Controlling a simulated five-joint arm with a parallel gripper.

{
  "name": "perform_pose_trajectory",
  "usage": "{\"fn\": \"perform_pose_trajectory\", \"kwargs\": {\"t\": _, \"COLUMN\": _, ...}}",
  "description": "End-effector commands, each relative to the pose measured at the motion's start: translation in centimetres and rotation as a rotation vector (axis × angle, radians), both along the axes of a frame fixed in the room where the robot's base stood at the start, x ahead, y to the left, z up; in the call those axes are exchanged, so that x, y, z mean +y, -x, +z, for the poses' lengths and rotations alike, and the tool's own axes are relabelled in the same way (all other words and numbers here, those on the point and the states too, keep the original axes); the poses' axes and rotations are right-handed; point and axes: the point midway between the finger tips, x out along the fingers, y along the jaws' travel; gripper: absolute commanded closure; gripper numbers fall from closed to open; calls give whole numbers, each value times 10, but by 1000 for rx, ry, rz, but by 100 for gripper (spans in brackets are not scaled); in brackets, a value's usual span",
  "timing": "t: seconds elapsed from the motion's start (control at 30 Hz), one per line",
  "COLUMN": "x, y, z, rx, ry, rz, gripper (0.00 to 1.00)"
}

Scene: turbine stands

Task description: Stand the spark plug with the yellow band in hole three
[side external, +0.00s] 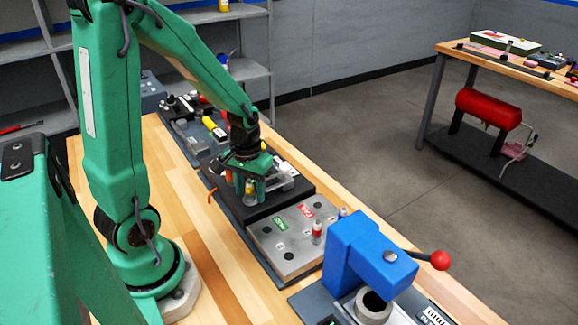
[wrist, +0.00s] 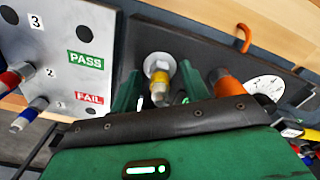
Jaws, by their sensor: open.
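The spark plug with the yellow band (wrist: 159,79) stands upright in a dark block, between the two open fingers of my gripper (wrist: 157,88) in the wrist view. Its hex collar and pale tip show. In the side external view my gripper (side external: 249,192) is down over the dark block, and the yellow band shows beside a finger. A steel plate (wrist: 108,35) is marked 3, 2 and 1. The hole by the 3, hole three (wrist: 8,14), looks empty at the picture's left edge. Whether the fingers touch the plug I cannot tell.
A blue press (side external: 360,255) with a red-knobbed lever stands beyond the plate.

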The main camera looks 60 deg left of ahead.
Motion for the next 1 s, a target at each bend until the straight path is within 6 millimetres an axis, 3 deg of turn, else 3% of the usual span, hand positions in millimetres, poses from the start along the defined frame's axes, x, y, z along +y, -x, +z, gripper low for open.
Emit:
{"fn": "perform_pose_trajectory", "kwargs": {"t": 0.6, "x": 0, "y": 0, "z": -1, "rx": 0, "ry": 0, "rz": 0, "gripper": 55}}
{"fn": "perform_pose_trajectory", "kwargs": {"t": 0.83, "x": 0, "y": 0, "z": -1, "rx": 0, "ry": 0, "rz": 0, "gripper": 98}}
{"fn": "perform_pose_trajectory", "kwargs": {"t": 1.0, "x": 0, "y": 0, "z": -1, "rx": 0, "ry": 0, "rz": 0, "gripper": 100}}
